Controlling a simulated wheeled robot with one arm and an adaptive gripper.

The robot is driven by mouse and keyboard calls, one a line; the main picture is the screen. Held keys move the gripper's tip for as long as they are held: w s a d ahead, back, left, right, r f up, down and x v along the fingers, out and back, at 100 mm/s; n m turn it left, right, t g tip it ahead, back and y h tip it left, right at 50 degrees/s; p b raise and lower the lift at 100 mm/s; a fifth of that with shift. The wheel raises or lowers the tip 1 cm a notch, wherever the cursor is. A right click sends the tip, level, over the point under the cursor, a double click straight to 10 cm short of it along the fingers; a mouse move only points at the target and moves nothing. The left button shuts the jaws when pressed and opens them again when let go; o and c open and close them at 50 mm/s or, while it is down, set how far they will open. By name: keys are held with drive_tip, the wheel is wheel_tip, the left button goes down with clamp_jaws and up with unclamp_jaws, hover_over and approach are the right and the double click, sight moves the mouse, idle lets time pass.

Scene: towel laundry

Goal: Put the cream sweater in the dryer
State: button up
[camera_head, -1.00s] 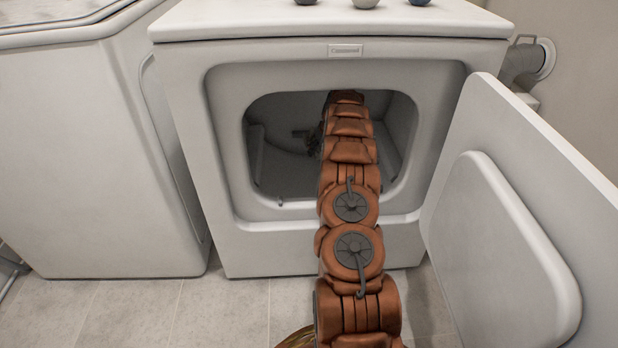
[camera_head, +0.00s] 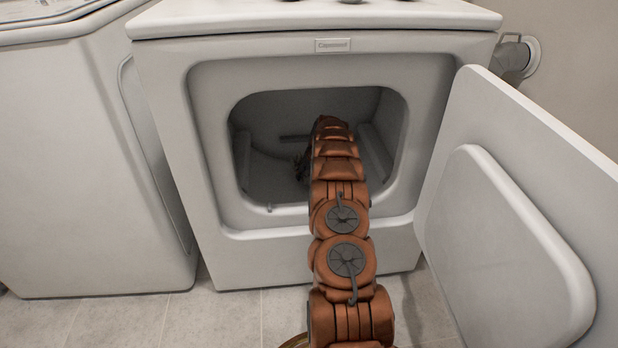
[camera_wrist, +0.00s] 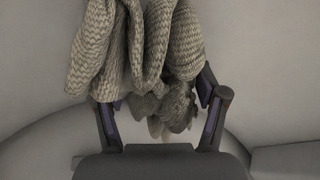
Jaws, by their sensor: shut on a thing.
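The dryer (camera_head: 400,205) stands open, with its door (camera_head: 510,220) swung out to the right. My arm reaches through the round-cornered opening into the drum (camera_head: 270,175). In the wrist view my gripper (camera_wrist: 165,105) is shut on the cream sweater (camera_wrist: 150,45), a knitted bunch that looks grey-beige in the dim light. The sweater hangs in folds between and beyond the fingers, with pale drum walls around it. In the head view the sweater is hidden by my arm, and only a dark part of my gripper (camera_head: 303,165) shows beside the arm inside the drum.
A white washer (camera_head: 80,160) stands close on the left of the dryer. The open door bounds the space on the right. The opening's rim (camera_head: 290,208) lies just under my arm. A vent pipe (camera_head: 513,60) is at the back right. Tiled floor is clear in front.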

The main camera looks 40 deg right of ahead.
drive_tip(key=shift+d+f, duration=0.1)
drive_tip(key=shift+f, duration=0.05)
drive_tip(key=o, duration=1.8)
drive_tip(key=shift+c, duration=0.2)
drive_tip(key=p+v, duration=0.3)
drive_tip(key=v, duration=0.4)
drive_tip(key=shift+w, duration=0.1)
drive_tip(key=shift+r, duration=0.4)
drive_tip(key=shift+f, duration=0.1)
